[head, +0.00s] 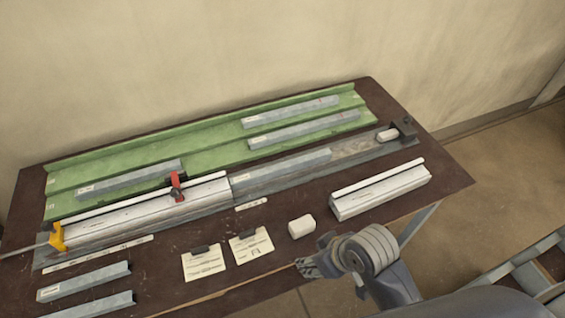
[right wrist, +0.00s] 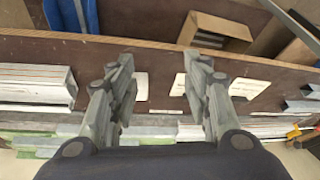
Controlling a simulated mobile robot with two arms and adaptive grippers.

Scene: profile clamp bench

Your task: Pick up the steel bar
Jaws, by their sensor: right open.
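Several grey steel bars are in the head view. Two lie at the right of the green tray, a rear bar (head: 290,112) and a front bar (head: 304,130); another bar (head: 130,180) lies at its left. A grey bar (head: 282,171) lies in the clamp rail beside a white profile (head: 150,212). Two more bars (head: 84,281) (head: 95,305) lie at the table's front left. I cannot tell which one is meant. My right gripper (head: 306,267) is open and empty near the table's front edge; its fingers also show in the right wrist view (right wrist: 160,85). My left gripper is out of view.
The green tray (head: 120,157) is at the back. A red clamp (head: 176,187) and a yellow stop (head: 57,238) stand on the rail. A loose white profile (head: 381,190), a small white block (head: 301,227) and two clipped cards (head: 204,263) (head: 251,247) lie in front.

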